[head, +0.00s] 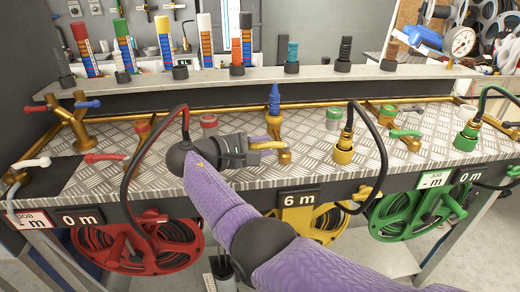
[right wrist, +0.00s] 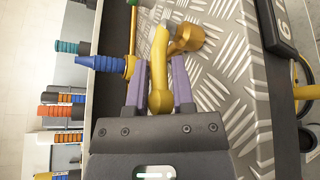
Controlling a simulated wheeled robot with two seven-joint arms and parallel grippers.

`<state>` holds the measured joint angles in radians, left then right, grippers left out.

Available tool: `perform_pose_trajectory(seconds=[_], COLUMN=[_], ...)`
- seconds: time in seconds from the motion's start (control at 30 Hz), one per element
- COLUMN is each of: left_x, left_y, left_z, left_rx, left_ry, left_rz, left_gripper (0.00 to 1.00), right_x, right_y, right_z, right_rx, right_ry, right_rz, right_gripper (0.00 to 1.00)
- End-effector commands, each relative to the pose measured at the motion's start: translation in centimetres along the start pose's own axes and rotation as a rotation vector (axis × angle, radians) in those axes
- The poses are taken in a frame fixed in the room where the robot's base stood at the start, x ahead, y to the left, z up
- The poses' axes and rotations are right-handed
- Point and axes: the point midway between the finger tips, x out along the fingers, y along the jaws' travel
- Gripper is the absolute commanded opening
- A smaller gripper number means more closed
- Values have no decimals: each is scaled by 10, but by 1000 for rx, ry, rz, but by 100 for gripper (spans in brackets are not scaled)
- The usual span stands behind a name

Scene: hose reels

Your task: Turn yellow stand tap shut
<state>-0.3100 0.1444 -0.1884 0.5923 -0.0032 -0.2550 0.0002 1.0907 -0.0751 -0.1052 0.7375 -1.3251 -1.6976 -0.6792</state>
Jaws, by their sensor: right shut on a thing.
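The yellow stand tap has a brass body (head: 285,157) on the checker-plate bench top, partly behind my gripper in the head view. Its yellow lever (head: 267,145) also shows in the right wrist view (right wrist: 160,75), pointing back between my fingers, with the brass body (right wrist: 188,40) beyond. My right gripper (head: 262,148) is shut on the lever, one purple finger on each side, as the right wrist view (right wrist: 161,88) shows. The yellow hose reel (head: 325,222) hangs under the bench beside a "6 m" display (head: 298,199). My left gripper is not in view.
A blue nozzle (head: 274,97) stands upright in a brass holder close behind the tap. A yellow hose fitting (head: 343,151) stands to its right. Red (head: 100,157) and green (head: 405,133) levers lie farther off. A ledge (head: 210,84) with several nozzles runs behind.

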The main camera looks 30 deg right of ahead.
Motion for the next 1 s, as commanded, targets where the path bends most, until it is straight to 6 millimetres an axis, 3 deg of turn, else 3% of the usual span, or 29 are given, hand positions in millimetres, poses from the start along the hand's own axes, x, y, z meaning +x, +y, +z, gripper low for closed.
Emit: perform_pose_trajectory(seconds=[0.27, 0.3, 0.43, 0.73, 1.0], left_x=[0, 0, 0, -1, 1], left_y=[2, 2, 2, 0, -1], left_z=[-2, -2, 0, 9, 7], left_rx=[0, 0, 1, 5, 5], left_ry=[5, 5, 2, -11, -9], left_rz=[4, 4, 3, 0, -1], left_gripper=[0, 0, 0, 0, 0], right_x=[0, 0, 0, -4, -67], right_y=[1, 1, 1, 1, 0], right_z=[0, 0, 0, 0, -2], right_rx=[0, 1, 1, 0, 0], right_ry=[1, 1, 1, 2, 5], right_rz=[2, 2, 2, 1, 2], right_gripper=[0, 32, 57, 57, 57])
